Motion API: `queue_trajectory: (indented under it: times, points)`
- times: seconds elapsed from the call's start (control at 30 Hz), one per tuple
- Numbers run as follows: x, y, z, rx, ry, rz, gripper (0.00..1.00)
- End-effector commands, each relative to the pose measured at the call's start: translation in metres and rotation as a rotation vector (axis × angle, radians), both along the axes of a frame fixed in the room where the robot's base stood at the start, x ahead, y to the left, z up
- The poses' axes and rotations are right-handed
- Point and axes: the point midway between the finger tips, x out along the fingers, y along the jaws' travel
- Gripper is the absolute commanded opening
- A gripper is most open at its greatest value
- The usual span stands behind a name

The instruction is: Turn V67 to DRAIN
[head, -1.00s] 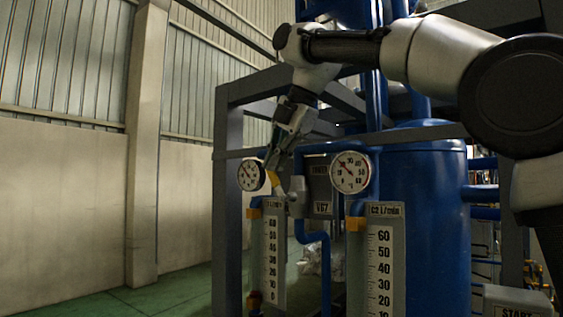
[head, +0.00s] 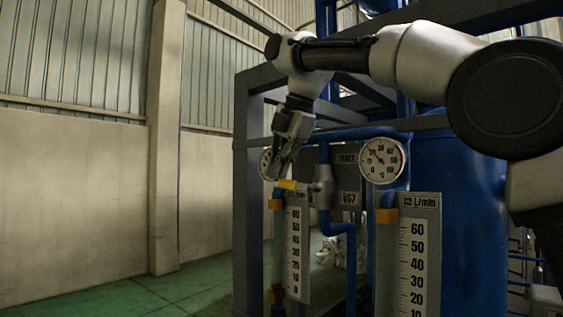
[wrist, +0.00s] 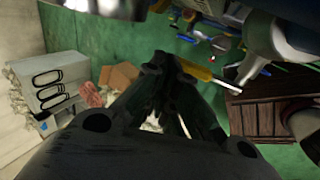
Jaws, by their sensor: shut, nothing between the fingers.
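Valve V67 (head: 324,187) is a grey body on the blue pipe, with a yellow-gripped lever (head: 291,185) pointing left and nearly level. Its yellow grip (wrist: 195,70) and metal stem show in the wrist view. A dark plate (head: 349,198) beside the valve reads V67; the plate above it (head: 347,158) is too small to read surely. I cannot make out a DRAIN mark. My gripper (head: 272,174) is shut and empty, pointing down just above the lever's outer end. In the wrist view its fingertips (wrist: 162,66) are right by the grip's end; contact is unclear.
A dial gauge (head: 382,160) is right of the valve; another (head: 266,164) is partly behind my gripper. Two flow scales (head: 297,255) (head: 418,262) stand below. A dark frame post (head: 248,210) is at left. The green floor at left is clear.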

Motion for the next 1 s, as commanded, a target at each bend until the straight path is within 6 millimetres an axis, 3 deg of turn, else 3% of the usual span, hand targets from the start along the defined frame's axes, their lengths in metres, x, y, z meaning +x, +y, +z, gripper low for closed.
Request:
queue_trajectory:
  times: [0.4, 1.0]
  points:
    - [0.001, 0.0012, -0.0107, -0.1, 0.077, 0.001, 0.0]
    - [0.0003, 0.0006, -0.0091, -0.108, 0.086, 0.0, 0.0]
